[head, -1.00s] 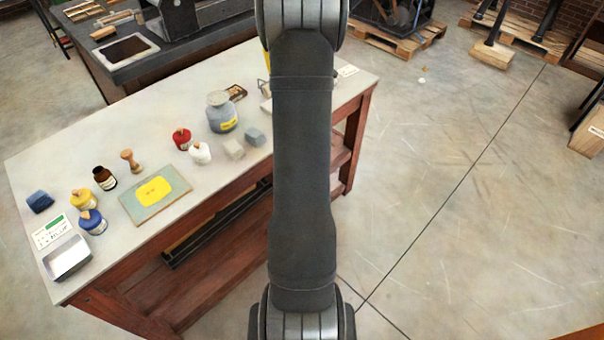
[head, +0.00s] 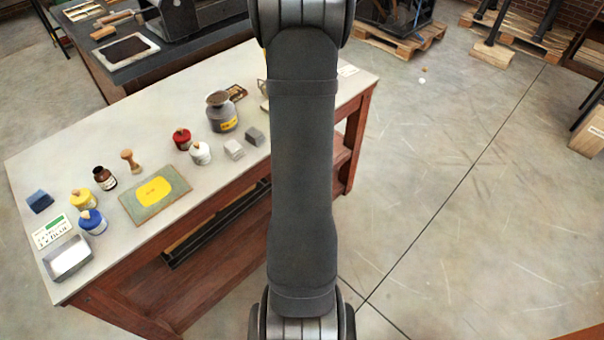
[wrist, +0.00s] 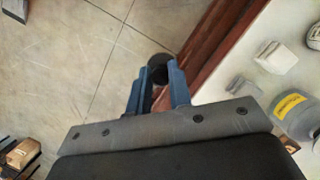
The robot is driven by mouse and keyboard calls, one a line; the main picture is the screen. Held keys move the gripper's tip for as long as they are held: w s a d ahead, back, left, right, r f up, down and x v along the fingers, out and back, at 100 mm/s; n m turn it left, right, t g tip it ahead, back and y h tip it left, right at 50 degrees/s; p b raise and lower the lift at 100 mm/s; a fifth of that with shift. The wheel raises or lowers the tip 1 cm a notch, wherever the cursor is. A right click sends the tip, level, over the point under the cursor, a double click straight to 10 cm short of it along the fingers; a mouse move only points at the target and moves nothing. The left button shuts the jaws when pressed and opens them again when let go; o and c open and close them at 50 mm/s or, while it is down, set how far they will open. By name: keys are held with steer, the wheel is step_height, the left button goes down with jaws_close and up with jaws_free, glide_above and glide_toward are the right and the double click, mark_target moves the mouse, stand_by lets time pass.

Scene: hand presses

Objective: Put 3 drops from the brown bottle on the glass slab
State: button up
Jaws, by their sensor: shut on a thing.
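The brown bottle (head: 105,178), dark with a white label, stands upright on the table in the head view, behind the glass slab. The glass slab (head: 181,203) is a flat greenish plate with a yellow patch on its top, near the table's front edge. In the wrist view my gripper (wrist: 158,80) has its blue fingers shut on a dark round-ended thing (wrist: 159,62), seen end-on. I cannot tell what that thing is. It is beside the table's wooden edge, with floor below. The head view hides my gripper behind my arm.
Yellow (head: 82,201), blue (head: 93,222), red (head: 182,140) and white (head: 200,154) pots stand around the slab. A wooden-handled tool (head: 130,161), a large jar (head: 222,113), grey blocks (head: 234,149) and a metal tray (head: 69,259) share the table.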

steer(key=shift+r, duration=2.8)
steer(key=shift+a, duration=0.1)
steer(key=w+a+m+t+y, duration=0.15)
steer(key=a+m, duration=0.35)
steer(key=a, duration=1)
steer(key=w+a+m+g+y, duration=0.1)
steer(key=w+a+m, duration=0.25)
steer(key=a, duration=1.05)
steer(key=s+a+r+m+t, duration=0.1)
steer(key=s+a+m, duration=0.25)
steer(key=a, duration=0.65)
steer(key=s+a+m+t, duration=0.1)
steer(key=s+a+m, duration=0.3)
steer(key=a, duration=0.6)
steer(key=s+a+r+m+t, duration=0.15)
steer(key=s+a, duration=0.35)
steer(key=a, duration=0.5)
steer(key=d+x, duration=0.2)
steer(key=x, duration=0.8)
steer(key=shift+s+d+f+g+y, duration=0.25)
steer(key=shift+s+d+g+y, duration=0.1)
steer(key=shift+s+d+g, duration=0.05)
steer(key=shift+m, duration=0.25)
